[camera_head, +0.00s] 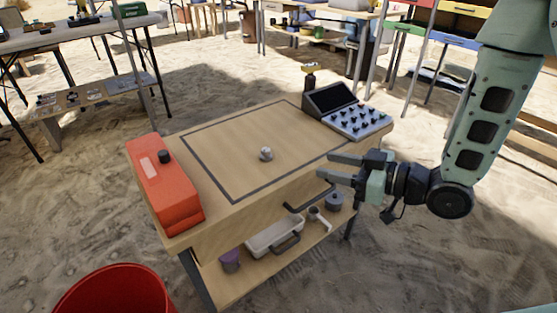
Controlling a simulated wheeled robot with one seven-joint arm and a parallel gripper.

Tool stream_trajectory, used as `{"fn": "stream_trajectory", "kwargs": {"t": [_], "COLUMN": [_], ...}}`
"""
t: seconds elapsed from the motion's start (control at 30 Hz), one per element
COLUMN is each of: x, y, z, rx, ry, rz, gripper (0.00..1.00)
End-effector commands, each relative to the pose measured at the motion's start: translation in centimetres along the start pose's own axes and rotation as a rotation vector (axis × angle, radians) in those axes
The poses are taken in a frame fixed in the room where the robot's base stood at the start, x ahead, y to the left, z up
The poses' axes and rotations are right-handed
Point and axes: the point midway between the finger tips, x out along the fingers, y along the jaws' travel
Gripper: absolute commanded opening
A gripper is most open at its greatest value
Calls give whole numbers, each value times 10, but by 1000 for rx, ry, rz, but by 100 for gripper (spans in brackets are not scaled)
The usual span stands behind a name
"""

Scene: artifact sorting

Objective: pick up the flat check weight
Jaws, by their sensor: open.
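A small grey metal piece (265,154) with a rounded top, which looks like the check weight, stands on the wooden table top (225,150). It is inside the dark square outline, near its middle. My gripper (325,167) is at the right front edge of the table, to the right of the metal piece and apart from it. Its two fingers point left, are spread open and hold nothing. How high the gripper is above the table is hard to tell.
A red box (165,190) with a black knob lies on the table's left side. A console with black knobs (358,121) and a dark bottle (310,79) stand at the back right. A lower shelf holds a grey tray (275,236). A red bucket (115,295) stands front left.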

Motion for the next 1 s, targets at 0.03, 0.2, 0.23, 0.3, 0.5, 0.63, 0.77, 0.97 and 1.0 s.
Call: {"fn": "stream_trajectory", "kwargs": {"t": [0.03, 0.2, 0.23, 0.3, 0.5, 0.63, 0.77, 0.97, 1.0], "x": [2, 26, 32, 47, 89, 109, 119, 137, 144], "y": [0, -1, -1, -1, -1, 0, 0, 1, 1], "z": [3, 3, 1, 1, 0, 0, -1, 2, 3], "rx": [1, -3, -1, -1, 0, 1, 3, 1, 1], "ry": [12, 21, 20, 19, 18, 16, 15, 16, 17], "rz": [-2, -7, -6, -6, -6, -4, -3, -3, -3], "gripper": [43, 43, 43, 43, 43, 43, 43, 43, 43]}}
